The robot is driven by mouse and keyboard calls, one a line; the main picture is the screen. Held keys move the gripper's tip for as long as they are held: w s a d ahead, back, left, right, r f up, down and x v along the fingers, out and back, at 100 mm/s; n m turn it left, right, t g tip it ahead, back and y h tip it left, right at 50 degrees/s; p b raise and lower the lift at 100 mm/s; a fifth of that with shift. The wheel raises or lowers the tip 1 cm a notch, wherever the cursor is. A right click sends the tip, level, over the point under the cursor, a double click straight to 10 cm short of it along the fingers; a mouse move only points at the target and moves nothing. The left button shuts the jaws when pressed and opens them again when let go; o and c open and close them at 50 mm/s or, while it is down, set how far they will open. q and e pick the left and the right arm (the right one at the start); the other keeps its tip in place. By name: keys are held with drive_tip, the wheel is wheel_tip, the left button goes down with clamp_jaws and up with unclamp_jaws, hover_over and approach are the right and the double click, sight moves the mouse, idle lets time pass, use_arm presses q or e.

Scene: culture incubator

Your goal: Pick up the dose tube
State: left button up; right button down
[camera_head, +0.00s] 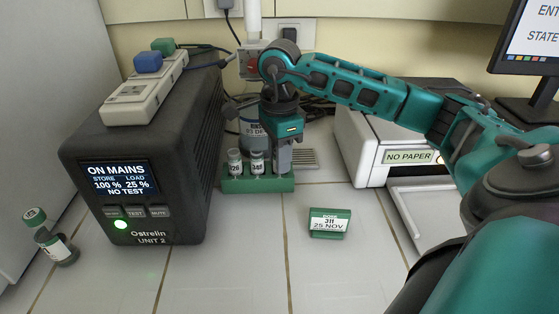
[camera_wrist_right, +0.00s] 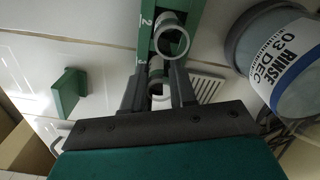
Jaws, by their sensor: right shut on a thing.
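A green rack (camera_head: 258,185) stands on the tiled bench beside the grey power unit. Two small capped tubes with white labels, a left one (camera_head: 234,161) and a middle one (camera_head: 257,163), stand upright in it; their labels are too small to read surely. My right gripper (camera_head: 282,162) points down over the rack's right end. In the right wrist view its fingers (camera_wrist_right: 159,92) are shut on a tube (camera_wrist_right: 160,93) at the position marked 3, mostly hidden between them. An open-looking tube top (camera_wrist_right: 172,42) shows at position 2. My left gripper is not in view.
A rinse bottle (camera_wrist_right: 285,58) stands close behind the rack. A green card stand (camera_head: 329,222) reads 311, 25 NOV. A printer (camera_head: 385,150) stands right. Front tiles are clear.

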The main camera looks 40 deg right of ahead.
wheel_tip(320, 180, up, 9)
drive_tip(key=shift+r+p, duration=0.1)
drive_tip(key=shift+p, duration=0.6)
use_arm(q)
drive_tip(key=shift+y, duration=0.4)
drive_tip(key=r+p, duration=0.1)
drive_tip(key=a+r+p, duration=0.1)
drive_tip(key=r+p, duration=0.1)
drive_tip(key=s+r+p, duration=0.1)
drive_tip(key=p, duration=0.1)
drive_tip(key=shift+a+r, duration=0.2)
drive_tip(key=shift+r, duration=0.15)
use_arm(e)
wheel_tip(320, 180, up, 11)
